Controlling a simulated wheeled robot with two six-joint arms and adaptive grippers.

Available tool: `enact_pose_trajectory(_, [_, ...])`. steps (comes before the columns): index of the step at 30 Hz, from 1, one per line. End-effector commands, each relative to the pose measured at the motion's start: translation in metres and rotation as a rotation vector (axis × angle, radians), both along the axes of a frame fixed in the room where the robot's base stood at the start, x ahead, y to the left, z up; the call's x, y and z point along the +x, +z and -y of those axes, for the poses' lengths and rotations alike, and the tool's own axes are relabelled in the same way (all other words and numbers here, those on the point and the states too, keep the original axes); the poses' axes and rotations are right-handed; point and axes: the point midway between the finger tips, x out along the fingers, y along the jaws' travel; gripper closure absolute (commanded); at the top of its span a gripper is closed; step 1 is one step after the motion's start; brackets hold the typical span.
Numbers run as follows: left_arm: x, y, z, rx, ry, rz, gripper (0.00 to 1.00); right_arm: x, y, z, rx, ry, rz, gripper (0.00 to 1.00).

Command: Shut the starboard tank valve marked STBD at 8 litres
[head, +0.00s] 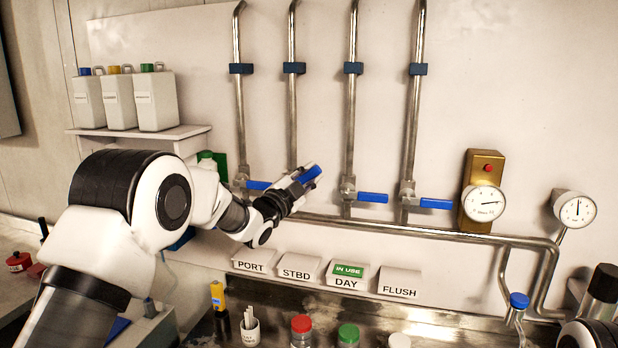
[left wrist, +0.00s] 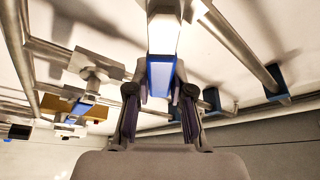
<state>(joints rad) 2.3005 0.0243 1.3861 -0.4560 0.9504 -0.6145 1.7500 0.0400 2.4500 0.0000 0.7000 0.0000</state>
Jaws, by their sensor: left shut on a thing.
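Four vertical pipes carry valves with blue lever handles. My left gripper (head: 294,188) is shut on the blue handle (head: 309,174) of the second valve from the left, above the STBD label (head: 298,268). That handle tilts up to the right, while the others lie nearly level. In the left wrist view, the blue handle (left wrist: 160,76) sits between the two fingers. The gripper hides most of this valve's body. My right gripper is not in view.
The first (head: 258,185), third (head: 371,197) and fourth (head: 436,204) handles flank it. A brass panel (head: 487,165) carries a dial (head: 483,204), with another dial (head: 577,211) farther right. DAY bears a green IN USE tag (head: 349,271). Capped containers (head: 301,330) stand below.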

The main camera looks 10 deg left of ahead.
Motion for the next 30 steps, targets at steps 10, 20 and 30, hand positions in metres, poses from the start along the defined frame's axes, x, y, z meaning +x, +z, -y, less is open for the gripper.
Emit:
enact_pose_trajectory(10, [0.000,-0.019,0.007,0.243,0.003,0.011,1.00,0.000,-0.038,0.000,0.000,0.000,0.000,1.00])
enact_pose_trajectory(20, [0.000,-0.034,0.012,0.498,0.003,0.018,1.00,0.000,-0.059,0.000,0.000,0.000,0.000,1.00])
enact_pose_trajectory(30, [0.000,-0.040,0.012,0.638,0.003,0.022,1.00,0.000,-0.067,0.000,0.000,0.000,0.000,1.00])
